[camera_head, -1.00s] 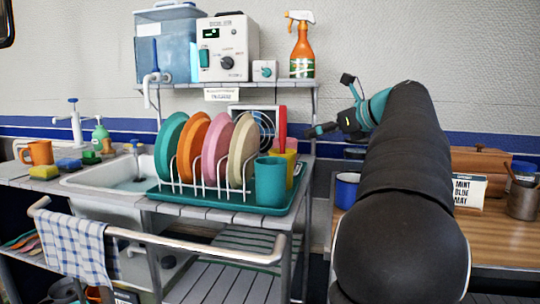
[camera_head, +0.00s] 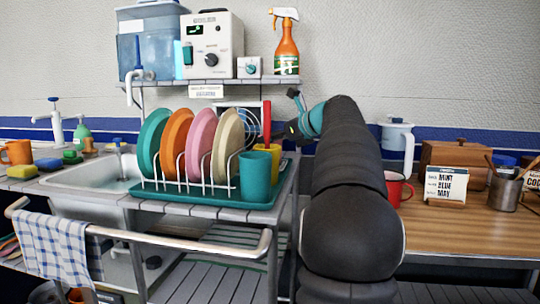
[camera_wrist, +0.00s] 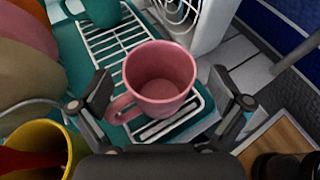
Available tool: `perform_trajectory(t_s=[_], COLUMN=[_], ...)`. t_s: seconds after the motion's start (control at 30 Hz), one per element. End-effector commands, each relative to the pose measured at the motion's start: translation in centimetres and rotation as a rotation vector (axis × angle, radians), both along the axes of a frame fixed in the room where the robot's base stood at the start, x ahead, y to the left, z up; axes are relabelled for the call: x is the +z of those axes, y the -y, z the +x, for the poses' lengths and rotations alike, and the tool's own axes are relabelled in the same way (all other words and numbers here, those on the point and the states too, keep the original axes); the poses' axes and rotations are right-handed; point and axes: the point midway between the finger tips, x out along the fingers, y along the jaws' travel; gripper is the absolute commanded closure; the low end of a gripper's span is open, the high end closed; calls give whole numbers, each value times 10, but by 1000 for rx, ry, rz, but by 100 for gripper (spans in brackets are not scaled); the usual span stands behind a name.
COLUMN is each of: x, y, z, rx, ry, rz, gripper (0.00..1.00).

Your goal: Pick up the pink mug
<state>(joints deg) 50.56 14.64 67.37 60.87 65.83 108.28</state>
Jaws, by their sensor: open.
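The pink mug (camera_wrist: 160,82) stands upright on the teal drying tray (camera_wrist: 115,58) in the wrist view, its handle toward the lower left. My gripper (camera_wrist: 165,98) is open, with one finger on each side of the mug. I see gaps between the fingers and the mug, and nothing is gripped. In the head view, my gripper (camera_head: 290,130) is partly hidden at the right end of the dish rack. I cannot make out the pink mug there.
A yellow mug (camera_wrist: 36,150) with a red thing in it stands close at lower left; plates (camera_wrist: 20,70) stand left. A white slatted object (camera_wrist: 205,22) is just behind. In the head view, a teal cup (camera_head: 254,176) stands at the tray's front right corner.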

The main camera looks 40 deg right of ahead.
Motion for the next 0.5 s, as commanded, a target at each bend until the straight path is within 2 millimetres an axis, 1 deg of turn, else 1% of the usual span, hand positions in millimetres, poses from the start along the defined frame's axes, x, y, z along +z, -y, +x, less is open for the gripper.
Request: perform_trajectory(t_s=[0.03,0.1,0.3,0.33,0.37,0.4,0.47,0.5], x=[-3,-4,-4,-4,-4,-4,-4,-4], y=[-2,-3,-2,-2,-2,-2,-2,-2], z=[6,10,10,10,10,10,10,10], rx=[2,2,-1,-1,-1,-1,-1,-1], ry=[0,1,1,1,1,1,1,0], rz=[0,-1,-1,-1,-1,-1,-1,-1], gripper=[0,0,0,5,12,22,38,48])
